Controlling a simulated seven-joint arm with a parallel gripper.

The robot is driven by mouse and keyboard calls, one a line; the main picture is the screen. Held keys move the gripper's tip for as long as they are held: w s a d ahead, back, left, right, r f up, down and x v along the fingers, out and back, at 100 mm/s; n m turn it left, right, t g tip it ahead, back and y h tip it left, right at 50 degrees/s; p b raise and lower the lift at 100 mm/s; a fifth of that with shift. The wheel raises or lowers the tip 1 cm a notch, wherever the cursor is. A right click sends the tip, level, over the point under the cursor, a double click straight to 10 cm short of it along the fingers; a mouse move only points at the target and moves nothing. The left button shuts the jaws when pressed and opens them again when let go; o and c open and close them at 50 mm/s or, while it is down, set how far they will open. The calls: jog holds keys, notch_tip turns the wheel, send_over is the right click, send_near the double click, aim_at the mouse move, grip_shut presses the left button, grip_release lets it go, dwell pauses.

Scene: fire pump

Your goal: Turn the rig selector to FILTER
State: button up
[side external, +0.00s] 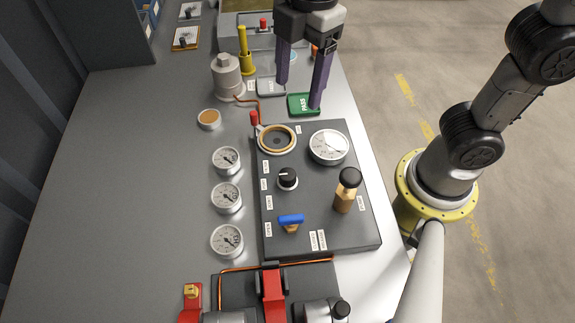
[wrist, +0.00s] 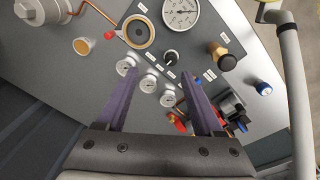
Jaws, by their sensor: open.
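The rig selector looks to be the black knob (side external: 287,178) with a white pointer mark, in the middle of the dark rig panel (side external: 320,242). It also shows in the wrist view (wrist: 171,55). Small white labels sit around it, too small to read. My gripper (side external: 298,95) is open and empty, with two purple fingers pointing down. It is above the far end of the panel, near the green PASS tray, apart from the knob. In the wrist view the fingers (wrist: 160,88) are spread, with the knob beyond and between them.
On the panel are a round gauge (side external: 328,147), a brass fitting with black cap (side external: 346,190), a blue-handled valve (side external: 290,222) and a ringed port (side external: 277,139) with a red lever. Several gauges (side external: 227,198) line its left. A green PASS tray (side external: 303,104) lies beyond. Bare bench is at left.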

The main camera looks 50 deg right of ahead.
aim_at(287, 174)
jog(key=shift+n+g, duration=0.3)
jog(key=shift+n, duration=0.5)
jog(key=a+f, duration=0.1)
jog(key=f, duration=0.4)
jog(key=s+a+f, duration=0.1)
jog(key=a+f, duration=0.1)
jog(key=f, duration=0.3)
jog(key=a+f, duration=0.1)
jog(key=f, duration=0.5)
jog(key=shift+s+a+f, duration=0.1)
jog(key=shift+s+a, duration=0.1)
grip_shut()
